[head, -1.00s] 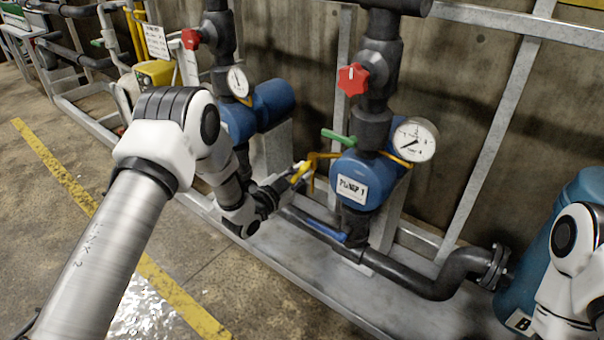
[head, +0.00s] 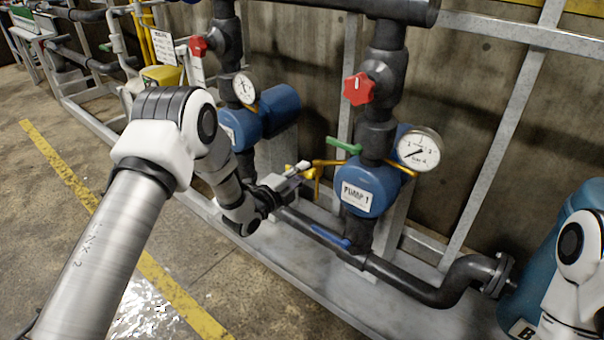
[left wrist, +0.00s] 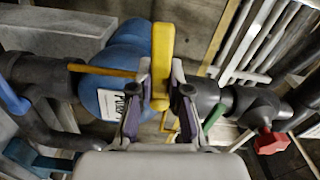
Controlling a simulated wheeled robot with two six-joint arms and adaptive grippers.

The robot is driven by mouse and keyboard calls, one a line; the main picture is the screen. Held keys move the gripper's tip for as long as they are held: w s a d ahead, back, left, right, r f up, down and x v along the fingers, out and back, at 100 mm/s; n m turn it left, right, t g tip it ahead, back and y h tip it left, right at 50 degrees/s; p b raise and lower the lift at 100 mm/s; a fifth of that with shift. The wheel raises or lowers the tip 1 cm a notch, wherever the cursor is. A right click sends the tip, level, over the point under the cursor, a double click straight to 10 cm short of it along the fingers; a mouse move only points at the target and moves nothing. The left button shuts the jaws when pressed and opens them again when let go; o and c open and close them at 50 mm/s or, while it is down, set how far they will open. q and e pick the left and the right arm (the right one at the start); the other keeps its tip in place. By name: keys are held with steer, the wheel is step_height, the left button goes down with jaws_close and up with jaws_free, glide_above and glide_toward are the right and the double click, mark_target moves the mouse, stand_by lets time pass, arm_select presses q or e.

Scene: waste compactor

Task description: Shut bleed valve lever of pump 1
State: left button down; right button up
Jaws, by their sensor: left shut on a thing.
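Pump 1 (head: 366,187) is a blue unit with a white "PUMP 1" label, right of centre in the head view; it also shows behind the fingers in the left wrist view (left wrist: 113,72). A yellow lever (head: 308,173) stands at the end of the thin yellow pipe on its left side. In the left wrist view the yellow lever (left wrist: 162,50) rises between the fingers. My left gripper (head: 298,169) is shut on this lever; its fingers (left wrist: 160,105) lie on both sides of it. The fingers partly hide the lever in the head view. My right gripper is out of view.
A green handle (head: 344,146), a red knob (head: 358,89) and a gauge (head: 418,149) surround pump 1. A blue handle (head: 330,237) lies on the low pipe. A second blue pump (head: 275,112) stands behind my left arm. A blue tank (head: 552,240) is at right.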

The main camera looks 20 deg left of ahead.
arm_select(q)
steer(key=shift+r+m, duration=0.2)
steer(key=shift+m, duration=0.6)
steer(key=c, duration=1.1)
jaws_free()
steer(key=v, duration=1.2)
